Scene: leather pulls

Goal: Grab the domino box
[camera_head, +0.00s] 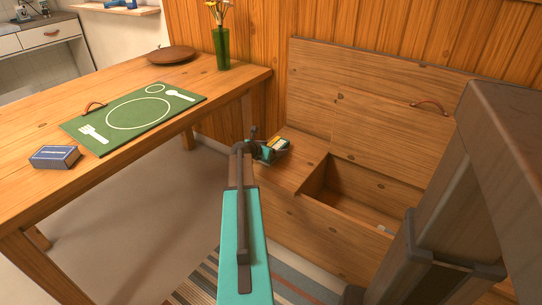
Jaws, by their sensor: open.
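My gripper (270,151) is at the far end of my teal arm, low over the left part of the wooden bench seat. It is open. A blue box (55,157) with pale edges lies on the table's near left part, well apart from my gripper. No label is readable, so I cannot tell for sure which of the two is the domino box.
The bench (298,163) has an open compartment (358,192), its lid raised against the wall. The table (185,112) holds a green placemat (165,97), a brown dish (171,54) and a green vase (221,48) with flowers. A striped rug (205,281) lies on the floor.

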